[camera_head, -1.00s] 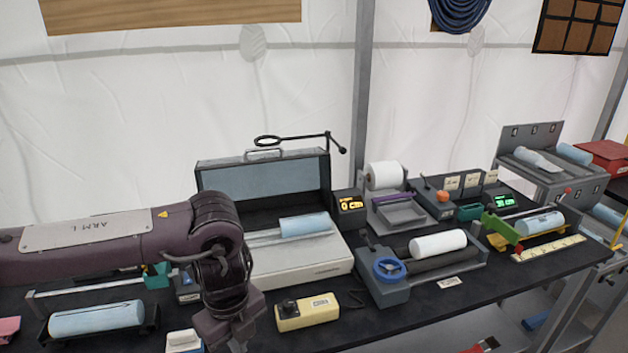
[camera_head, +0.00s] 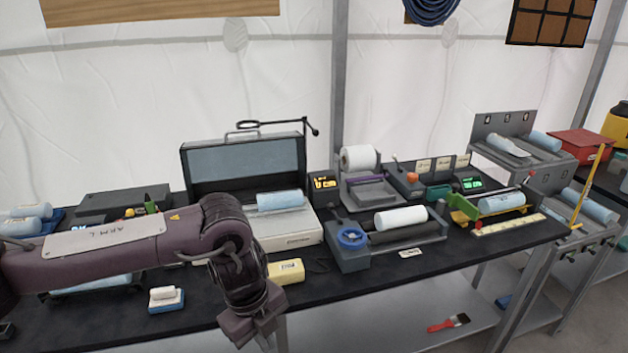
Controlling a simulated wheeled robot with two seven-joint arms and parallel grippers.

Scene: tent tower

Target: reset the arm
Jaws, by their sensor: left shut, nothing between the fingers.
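My left arm (camera_head: 110,250) reaches in from the left over the black workbench, with its wrist bent down. My left gripper (camera_head: 264,332) is at the bottom of the head view, in front of the bench's front edge. It is shut and holds nothing; its fingertips are hard to make out at the picture's lower edge. A yellow box (camera_head: 286,272) lies on the bench just behind it. My right arm and gripper are not in view.
An open case (camera_head: 290,240) holds a pale blue roll. A white-and-blue block (camera_head: 166,299) lies left of the wrist. A red brush (camera_head: 448,323) lies on the lower shelf.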

